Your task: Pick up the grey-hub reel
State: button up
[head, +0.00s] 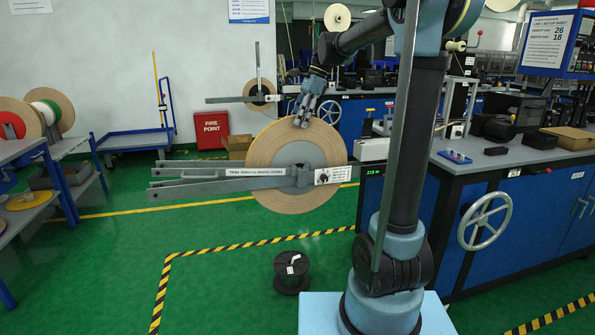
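The grey-hub reel (266,146) is a large tan disc with a wide grey centre. It stands upright in the middle of the head view, on a grey payoff arm (215,185) that crosses in front of its lower half.
A black spool (291,272) stands on the floor below. A bench with a handwheel (484,221) is at right. A rack with red-hub (12,126) and other reels is at left. A red fire box (210,128) stands behind. The green floor at front left is clear.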

aim_at(288, 142)
jog(key=shift+a+x, duration=0.2)
jog(key=shift+x, duration=2.25)
grip_shut()
